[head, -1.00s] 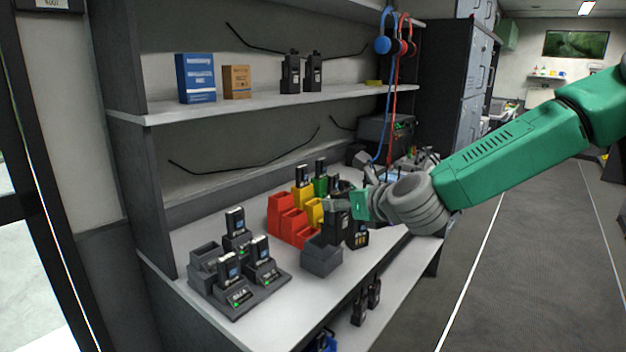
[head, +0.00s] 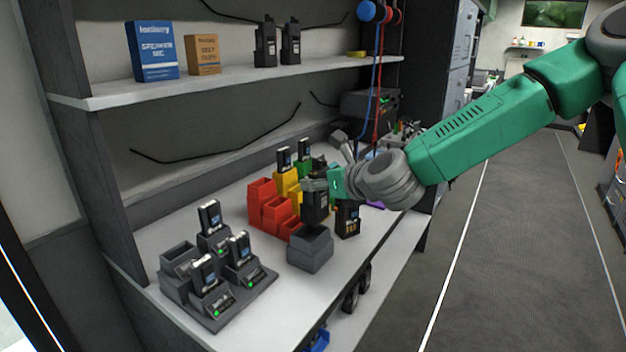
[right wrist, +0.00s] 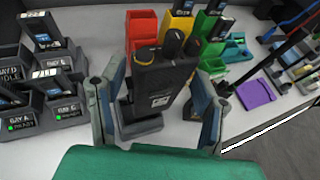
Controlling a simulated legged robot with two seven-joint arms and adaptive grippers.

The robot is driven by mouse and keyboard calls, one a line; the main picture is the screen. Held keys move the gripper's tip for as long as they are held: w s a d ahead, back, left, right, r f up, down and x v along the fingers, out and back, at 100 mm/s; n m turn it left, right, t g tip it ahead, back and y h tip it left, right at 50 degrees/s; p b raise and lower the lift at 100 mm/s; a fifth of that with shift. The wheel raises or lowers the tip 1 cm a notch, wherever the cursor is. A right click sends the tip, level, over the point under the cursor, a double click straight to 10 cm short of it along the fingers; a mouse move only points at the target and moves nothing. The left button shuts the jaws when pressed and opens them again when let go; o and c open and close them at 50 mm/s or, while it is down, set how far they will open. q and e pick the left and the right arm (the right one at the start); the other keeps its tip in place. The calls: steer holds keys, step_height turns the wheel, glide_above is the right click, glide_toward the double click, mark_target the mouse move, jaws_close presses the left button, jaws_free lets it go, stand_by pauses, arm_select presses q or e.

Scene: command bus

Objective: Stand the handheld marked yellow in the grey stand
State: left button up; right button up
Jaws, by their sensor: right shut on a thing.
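My right gripper (head: 318,186) is shut on a black handheld (head: 316,206) and holds it roughly upright. The grey stand (head: 310,257), an open-topped box, is on the table just below and in front of the handheld. It shows partly in the right wrist view (right wrist: 136,132), the handheld covering some of it. The handheld's lower end overlaps the stand's back rim; I cannot tell whether it is inside. My left gripper is not in view.
Another black handheld (head: 347,221) with orange marks stands close right of the stand. Red bins (head: 268,208), yellow and green bins are behind. A shelf (head: 240,80) hangs above.

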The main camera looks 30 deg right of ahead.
mark_target(317, 207)
steer(key=a, duration=0.1)
steer(key=a+f+b, duration=0.1)
steer(key=a+b, duration=0.1)
steer(key=shift+a+f, duration=0.1)
steer(key=shift+f, duration=0.25)
steer(key=d+f, duration=0.1)
steer(key=d+b, duration=0.1)
steer(key=shift+d+f, duration=0.35)
steer(key=shift+f, duration=0.05)
steer(key=shift+s+d+f, duration=0.15)
steer(key=shift+f, duration=0.25)
steer(key=shift+w+a+f+b, duration=0.2)
steer(key=shift+a+f+b, duration=0.2)
steer(key=shift+a+b, duration=0.25)
steer(key=shift+a+f, duration=0.15)
steer(key=shift+s+f+b, duration=0.1)
steer(key=shift+f+b, duration=0.05)
steer(key=shift+b, duration=0.15)
steer(key=shift+d+f, duration=0.15)
steer(key=shift+d, duration=0.35)
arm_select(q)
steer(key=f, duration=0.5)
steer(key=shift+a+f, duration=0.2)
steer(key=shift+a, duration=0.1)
arm_select(e)
steer(key=shift+a, duration=0.35)
